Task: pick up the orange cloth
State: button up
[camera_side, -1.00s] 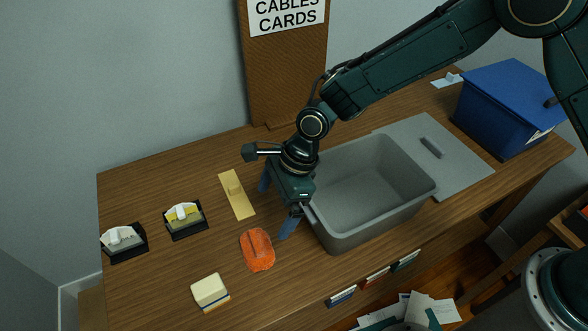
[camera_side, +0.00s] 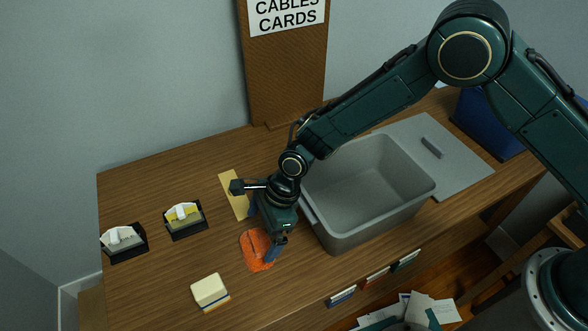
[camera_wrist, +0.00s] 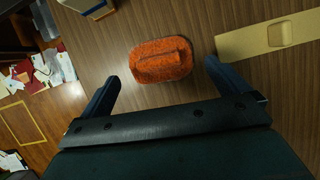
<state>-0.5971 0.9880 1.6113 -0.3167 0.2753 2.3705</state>
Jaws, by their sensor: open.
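The orange cloth (camera_side: 256,257) lies flat on the wooden table, with a raised ridge along its middle. In the side view my gripper (camera_side: 264,236) is right above it, and the gripper partly hides the cloth's upper right part. In the wrist view the whole cloth (camera_wrist: 161,60) shows just ahead of the two blue fingers of my gripper (camera_wrist: 160,82). The fingers are spread wide apart, and nothing is between them. The cloth lies roughly centred on the gap.
A grey open bin (camera_side: 340,240) stands close to the right of my gripper. A yellow plate (camera_side: 231,183) with a knob lies behind. A cream block (camera_side: 210,291) sits at the front left. Two black trays (camera_side: 186,220) (camera_side: 124,243) are farther left.

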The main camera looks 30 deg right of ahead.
aim_at(257, 240)
jog(key=shift+f, duration=0.1)
jog(key=shift+x, duration=2.5)
jog(key=shift+s, duration=0.1)
jog(key=shift+c, duration=0.4)
jog(key=c, duration=0.6)
